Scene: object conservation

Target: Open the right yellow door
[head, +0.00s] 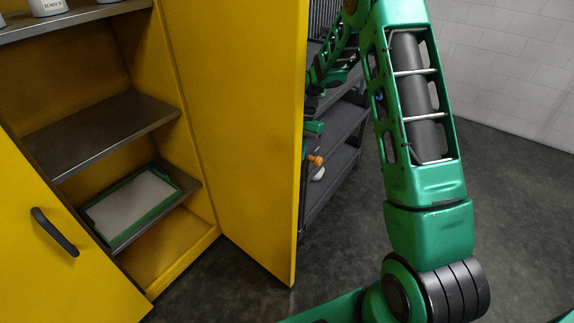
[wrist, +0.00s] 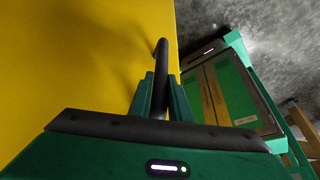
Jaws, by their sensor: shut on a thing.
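The right yellow door (head: 250,120) stands swung open toward me, its edge facing the middle of the head view. In the wrist view, the yellow door face (wrist: 75,70) fills the left side. My gripper (wrist: 160,90) is shut on the black door handle (wrist: 161,58), with its two green fingers on either side of the bar. In the head view my green arm crosses the right side and reaches behind the door; the handle and most of the gripper are hidden there.
The left yellow door (head: 70,265), with a black handle (head: 55,232), is at lower left. Cabinet shelves (head: 100,135) hold a green-rimmed tray (head: 135,203) and white containers (head: 48,6). A dark shelved cart (head: 335,150) stands behind the door. Grey floor (head: 510,210) is clear at right.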

